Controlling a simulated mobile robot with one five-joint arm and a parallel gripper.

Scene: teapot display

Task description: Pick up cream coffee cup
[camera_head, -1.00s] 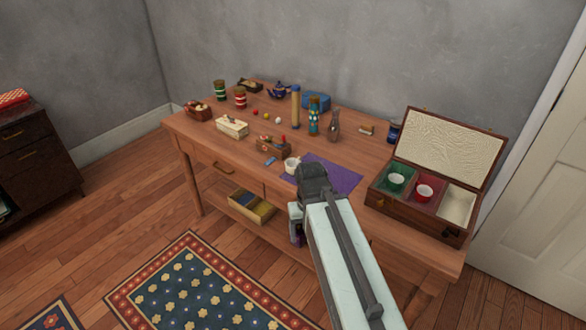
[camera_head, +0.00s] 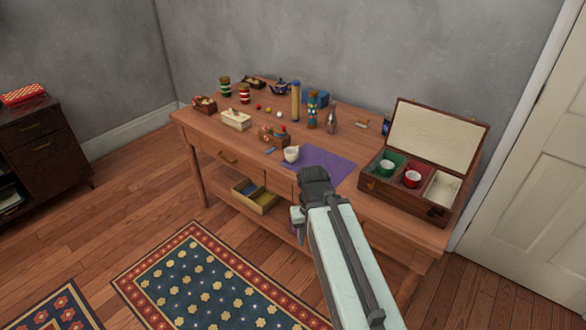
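A small cream coffee cup (camera_head: 292,154) stands upright on the wooden table (camera_head: 215,142), at the left edge of a purple mat (camera_head: 335,163). My gripper (camera_head: 306,208) is at the table's front side, nearer to me than the cup and apart from it in the picture. My arm hides most of the gripper, and its fingers are too small and covered to tell whether they are open.
An open wooden case (camera_head: 436,209) at the right holds a green cup (camera_head: 387,168) and a red cup (camera_head: 412,179). A small wooden box (camera_head: 274,136) stands just behind the cream cup. A bottle (camera_head: 331,121) and a blue teapot (camera_head: 280,88) stand farther back.

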